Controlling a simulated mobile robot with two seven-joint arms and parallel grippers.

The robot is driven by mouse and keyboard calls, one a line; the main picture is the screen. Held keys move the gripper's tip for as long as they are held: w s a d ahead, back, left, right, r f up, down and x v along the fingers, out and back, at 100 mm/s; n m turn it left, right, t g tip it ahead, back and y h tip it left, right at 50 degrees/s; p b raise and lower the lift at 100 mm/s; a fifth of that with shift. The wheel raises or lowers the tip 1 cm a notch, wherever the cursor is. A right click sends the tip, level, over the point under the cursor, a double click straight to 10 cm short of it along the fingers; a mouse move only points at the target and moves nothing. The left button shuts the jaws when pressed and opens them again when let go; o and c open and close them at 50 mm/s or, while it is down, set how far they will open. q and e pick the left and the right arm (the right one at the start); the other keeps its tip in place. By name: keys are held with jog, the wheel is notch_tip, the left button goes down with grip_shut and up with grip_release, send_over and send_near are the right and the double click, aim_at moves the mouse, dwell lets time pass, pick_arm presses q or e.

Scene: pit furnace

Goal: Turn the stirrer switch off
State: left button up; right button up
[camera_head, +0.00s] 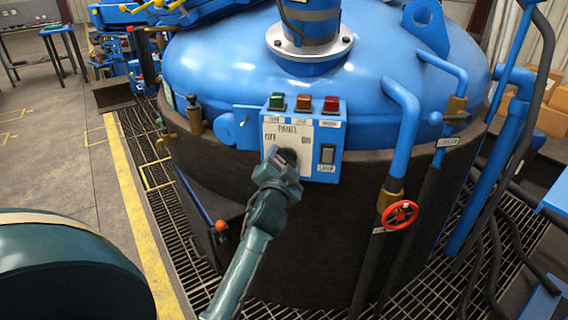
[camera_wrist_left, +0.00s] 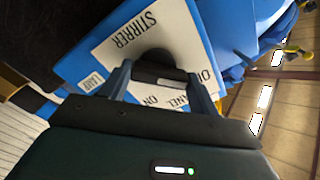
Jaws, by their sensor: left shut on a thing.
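The control panel (camera_head: 272,148) is a blue box with a white face on the side of the big blue furnace. It reads PANEL, OFF at left and ON at right. The stirrer switch is a dark round knob (camera_wrist_left: 158,72) on this face; the wrist view shows the word STIRRER beside it. My left gripper (camera_head: 283,165) is at the knob and hides most of it in the head view. In the wrist view its two fingers (camera_wrist_left: 162,84) are on either side of the knob's dark grip, shut on it.
Green (camera_head: 277,101), orange (camera_head: 304,103) and red (camera_head: 331,105) buttons top the panel. A lamp switch (camera_head: 327,154) sits at its right. A red valve wheel (camera_head: 400,215) and blue pipes stand further right. Grating surrounds the furnace; open floor (camera_head: 60,160) lies left.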

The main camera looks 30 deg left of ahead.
dwell(0.4)
pick_arm(q)
jog(key=o, duration=1)
jog(key=shift+s, duration=0.1)
